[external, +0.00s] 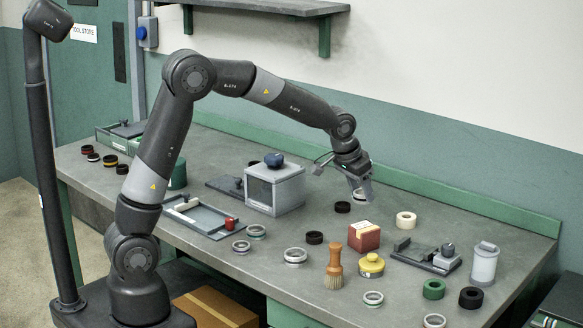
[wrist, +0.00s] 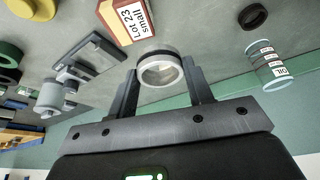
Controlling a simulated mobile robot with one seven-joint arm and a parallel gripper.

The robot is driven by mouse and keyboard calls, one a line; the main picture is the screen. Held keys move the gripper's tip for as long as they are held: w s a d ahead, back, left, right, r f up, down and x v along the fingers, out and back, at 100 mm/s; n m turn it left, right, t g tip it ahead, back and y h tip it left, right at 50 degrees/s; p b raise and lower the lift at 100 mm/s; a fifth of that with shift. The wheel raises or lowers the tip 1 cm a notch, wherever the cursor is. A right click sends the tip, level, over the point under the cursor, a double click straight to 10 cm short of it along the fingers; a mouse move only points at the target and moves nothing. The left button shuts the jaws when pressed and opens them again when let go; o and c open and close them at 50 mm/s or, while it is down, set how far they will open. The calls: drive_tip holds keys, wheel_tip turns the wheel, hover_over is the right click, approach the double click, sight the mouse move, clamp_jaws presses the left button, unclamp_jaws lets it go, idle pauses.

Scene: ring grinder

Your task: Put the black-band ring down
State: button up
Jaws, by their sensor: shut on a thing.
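The black-band ring (wrist: 160,69) is a pale metal ring with a dark band along its far edge, seen in the wrist view between the two fingers. My gripper (wrist: 161,80) is shut on it, one finger on each side. In the external view my gripper (external: 360,187) is low over the far part of the bench, with the ring (external: 360,195) partly hidden at its tips. I cannot tell whether the ring touches the bench top.
A striped oil container (wrist: 268,65) is to the right in the wrist view. The green back rail (external: 465,205) runs behind.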

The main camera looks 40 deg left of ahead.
drive_tip(key=w+d, duration=0.3)
hover_over(373, 220)
drive_tip(key=s, duration=0.1)
drive_tip(key=f, duration=0.7)
drive_tip(key=shift+s+a+f, duration=0.15)
drive_tip(key=shift+a+f, duration=0.05)
drive_tip(key=shift+f, duration=2.15)
drive_tip(key=o, duration=1)
drive_tip(key=shift+f, duration=0.15)
drive_tip(key=shift+o, duration=0.2)
